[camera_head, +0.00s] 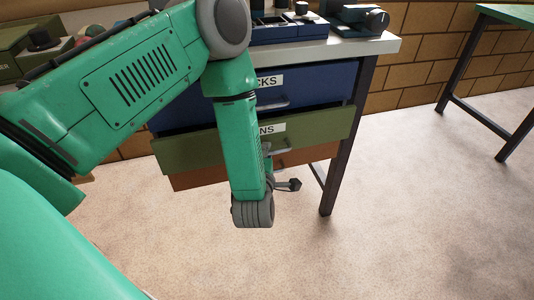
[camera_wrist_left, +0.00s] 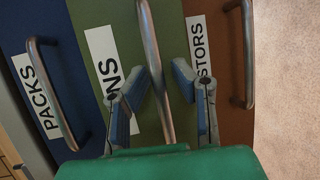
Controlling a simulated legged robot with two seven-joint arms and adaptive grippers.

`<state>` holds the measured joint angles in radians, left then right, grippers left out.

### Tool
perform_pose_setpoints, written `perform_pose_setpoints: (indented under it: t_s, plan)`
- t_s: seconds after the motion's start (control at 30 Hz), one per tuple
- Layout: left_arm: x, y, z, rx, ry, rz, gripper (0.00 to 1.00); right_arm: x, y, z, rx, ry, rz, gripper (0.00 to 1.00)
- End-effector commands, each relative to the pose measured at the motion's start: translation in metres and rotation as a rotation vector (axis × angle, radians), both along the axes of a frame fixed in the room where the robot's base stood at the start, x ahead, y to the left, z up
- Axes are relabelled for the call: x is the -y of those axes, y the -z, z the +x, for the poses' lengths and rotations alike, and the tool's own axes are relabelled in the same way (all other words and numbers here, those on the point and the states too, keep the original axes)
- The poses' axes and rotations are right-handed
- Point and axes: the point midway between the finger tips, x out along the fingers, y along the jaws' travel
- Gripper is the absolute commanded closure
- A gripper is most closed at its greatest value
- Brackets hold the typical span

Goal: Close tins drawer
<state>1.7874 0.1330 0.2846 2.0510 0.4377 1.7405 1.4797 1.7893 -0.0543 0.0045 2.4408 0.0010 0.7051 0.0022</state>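The tins drawer (camera_head: 325,125) is the green middle drawer; its front stands out from the cabinet, with a dark gap above it. The arm hides part of its label, leaving "NS" readable. In the left wrist view its green front (camera_wrist_left: 95,14) has a metal bar handle (camera_wrist_left: 151,45). My left gripper (camera_wrist_left: 157,77) is open, its blue-grey fingers on either side of the handle; I cannot tell whether they touch it. In the head view the forearm hides most of this gripper. My right gripper is not in view.
The blue packs drawer (camera_head: 320,84) is above and an orange-brown drawer (camera_head: 200,179) below; both have bar handles. Trays and devices stand on the white tabletop (camera_head: 345,47). A dark table leg (camera_head: 345,140) stands to the right. The floor (camera_head: 410,210) beyond is clear.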

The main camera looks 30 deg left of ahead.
Motion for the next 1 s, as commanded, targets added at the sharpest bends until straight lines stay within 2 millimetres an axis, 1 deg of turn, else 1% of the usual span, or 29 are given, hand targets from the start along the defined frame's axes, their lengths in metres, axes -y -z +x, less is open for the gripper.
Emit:
perform_pose_setpoints:
  t_s: [0.27,0.37,0.53,0.6,0.83,0.9,0.93,1.0]
  plan:
    - [0.0,0.0,0.0,-0.002,-0.001,0.001,1.0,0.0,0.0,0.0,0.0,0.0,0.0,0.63]
    - [-0.007,0.001,0.006,-0.003,-0.003,0.0,1.0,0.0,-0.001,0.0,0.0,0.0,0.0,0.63]
    - [-0.027,0.0,0.024,-0.001,-0.002,-0.001,1.0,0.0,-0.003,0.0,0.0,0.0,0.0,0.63]
    - [-0.03,0.001,0.027,-0.002,0.001,0.0,1.0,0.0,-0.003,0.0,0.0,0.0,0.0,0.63]
    - [-0.03,0.001,0.027,-0.003,0.003,-0.001,1.0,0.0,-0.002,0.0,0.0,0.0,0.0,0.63]
    - [-0.03,0.001,0.027,-0.002,0.002,0.0,0.74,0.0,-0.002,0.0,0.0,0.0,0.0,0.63]
    - [-0.03,0.001,0.027,-0.002,0.002,0.0,0.69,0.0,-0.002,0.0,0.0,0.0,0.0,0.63]
    - [-0.03,0.001,0.027,-0.002,0.002,0.0,0.69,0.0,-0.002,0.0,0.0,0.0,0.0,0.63]
